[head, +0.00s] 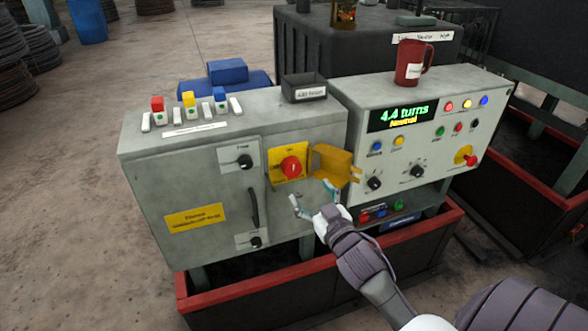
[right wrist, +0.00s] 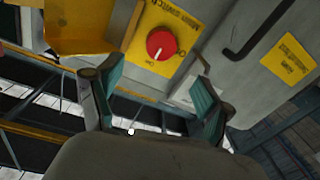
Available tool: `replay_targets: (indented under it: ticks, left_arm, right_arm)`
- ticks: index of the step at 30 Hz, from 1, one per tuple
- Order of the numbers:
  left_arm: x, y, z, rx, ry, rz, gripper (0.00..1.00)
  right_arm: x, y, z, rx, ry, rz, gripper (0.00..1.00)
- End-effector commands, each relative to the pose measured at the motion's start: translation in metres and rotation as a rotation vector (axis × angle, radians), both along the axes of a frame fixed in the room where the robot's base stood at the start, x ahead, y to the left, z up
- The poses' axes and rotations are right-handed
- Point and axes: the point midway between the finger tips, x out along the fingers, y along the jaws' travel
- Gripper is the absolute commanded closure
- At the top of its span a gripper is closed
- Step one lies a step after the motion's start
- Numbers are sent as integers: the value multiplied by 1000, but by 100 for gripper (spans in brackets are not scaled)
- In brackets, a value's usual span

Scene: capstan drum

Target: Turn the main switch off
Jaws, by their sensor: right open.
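The main switch is a red round knob (head: 291,167) with a white pointer line, on a yellow plate (head: 276,176) on the front of the grey cabinet. In the right wrist view the red knob (right wrist: 161,43) lies ahead of the fingers, and the plate reads "Main switch". A yellow hinged cover (head: 333,165) stands swung out to the right of the plate. My right gripper (head: 313,195) is open and empty, below and slightly right of the knob, apart from it. My left gripper is not in view.
A black handle (head: 254,208) and small black knobs are left of the switch. A console (head: 415,140) with a "4.4 turns" display and a red mug (head: 412,63) on top stands to the right. A red-rimmed trough (head: 320,275) runs below.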

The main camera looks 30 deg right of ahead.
Motion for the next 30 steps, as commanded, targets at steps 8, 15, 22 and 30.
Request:
replay_targets:
  ticks: [8,15,22,30]
  left_arm:
    - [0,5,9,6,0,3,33]
    - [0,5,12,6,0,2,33]
    - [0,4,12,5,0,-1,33]
    - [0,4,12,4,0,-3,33]
  right_arm:
    - [61,-11,2,-1,-1,0,21]
    - [93,-16,0,-1,1,0,21]
    - [102,-18,0,0,1,0,21]
    - [101,-18,-1,-1,1,1,34]
